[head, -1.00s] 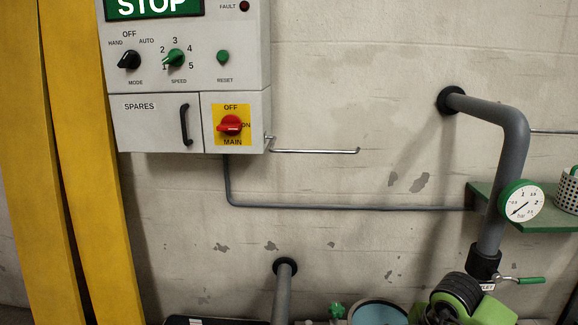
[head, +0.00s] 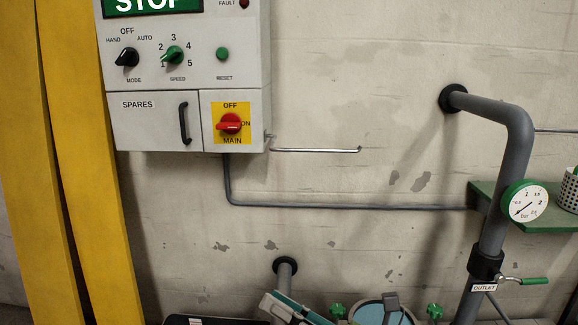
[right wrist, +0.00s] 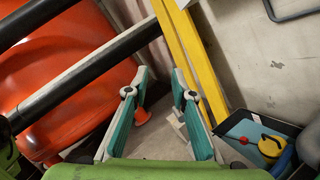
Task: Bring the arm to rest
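My right gripper (right wrist: 160,78) is open in the right wrist view. Its two teal-padded fingers stand apart with nothing between them. In the head view, part of the right gripper (head: 290,308) shows at the bottom edge, a pale finger with a teal pad; the rest is cut off by the frame. My left gripper is not in view.
A control box (head: 158,117) hangs on the wall, with a thin rod (head: 315,150) beside it. A grey pipe (head: 512,150) with a gauge (head: 525,201) stands right. Yellow posts (head: 85,150) stand left. A dark tray (right wrist: 228,122) holds small items. A blue disc (head: 372,311) shows low.

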